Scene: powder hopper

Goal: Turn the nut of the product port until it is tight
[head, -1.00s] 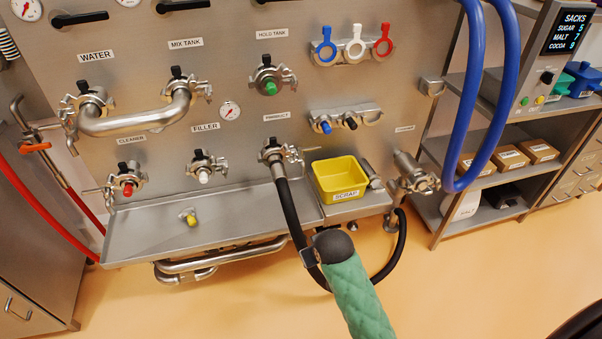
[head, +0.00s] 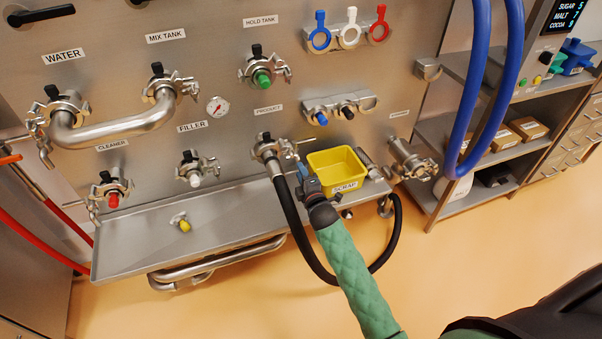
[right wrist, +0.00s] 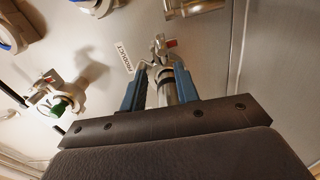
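The product port (head: 266,150) is on the steel panel under its PRODUCT label, with a metal clamp around it. The clamp's nut (head: 289,148) sticks out on the right side of the port. A black hose (head: 290,205) with a metal end hangs from the port. My right gripper (head: 306,180) is below and right of the port, apart from the nut. In the right wrist view its blue fingers (right wrist: 160,88) are spread. The metal hose end (right wrist: 166,88) shows beyond and between them, and the clamp (right wrist: 160,48) lies farther off. My left gripper is not in view.
A yellow scrap bin (head: 337,166) stands just right of the port, close to my right gripper. A steel tray (head: 140,235) runs below the ports. The filler port (head: 196,168) is to the left, and blue hoses (head: 468,110) hang at the right.

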